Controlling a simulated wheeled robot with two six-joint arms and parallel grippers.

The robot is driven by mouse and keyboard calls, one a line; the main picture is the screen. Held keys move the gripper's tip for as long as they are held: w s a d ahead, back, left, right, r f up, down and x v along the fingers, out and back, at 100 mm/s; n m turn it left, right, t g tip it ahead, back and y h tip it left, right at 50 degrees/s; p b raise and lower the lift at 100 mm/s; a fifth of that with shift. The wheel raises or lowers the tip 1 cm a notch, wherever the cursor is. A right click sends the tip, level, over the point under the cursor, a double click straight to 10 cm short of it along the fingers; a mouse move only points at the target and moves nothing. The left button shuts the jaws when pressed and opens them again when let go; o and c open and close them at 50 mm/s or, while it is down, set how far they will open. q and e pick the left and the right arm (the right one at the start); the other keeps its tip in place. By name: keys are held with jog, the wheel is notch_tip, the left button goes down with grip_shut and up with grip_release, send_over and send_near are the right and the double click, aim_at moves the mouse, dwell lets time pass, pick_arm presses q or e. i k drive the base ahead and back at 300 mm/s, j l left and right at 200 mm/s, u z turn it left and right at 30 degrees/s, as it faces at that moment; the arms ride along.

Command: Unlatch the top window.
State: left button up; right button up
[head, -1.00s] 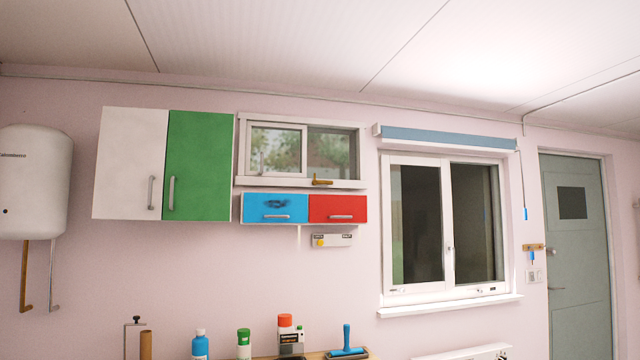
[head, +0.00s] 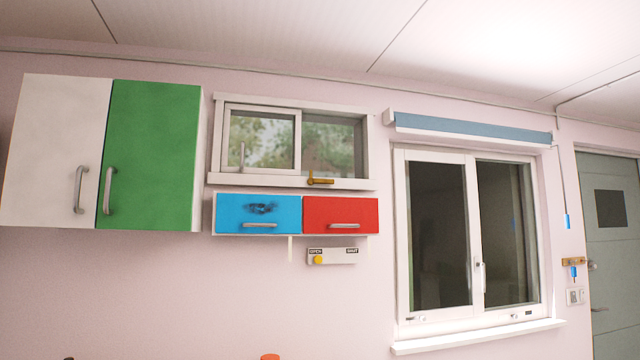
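The top window (head: 262,140) is a small white-framed sliding window high on the pink wall, above the blue and red drawers. Its left pane has a grey vertical handle (head: 241,157). A brass latch (head: 320,180) sits on the bottom sill of the frame, near the middle, with a short upright part at its left and an arm lying to the right. Neither of my grippers shows in the head view.
A white and green wall cabinet (head: 150,155) hangs left of the window. Below it are a blue drawer (head: 235,212), a red drawer (head: 358,213) and an open/shut panel (head: 335,257). A larger window (head: 470,240) and a grey-green door (head: 612,255) are at the right.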

aim_at(311, 181)
jog(key=i+l+z, duration=0.1)
jog(key=i+l, duration=0.15)
jog(key=i+l+z, duration=0.15)
jog(key=i, duration=0.35)
jog(key=i+l+z, duration=0.1)
jog(key=i+l, duration=0.15)
jog(key=i, duration=0.1)
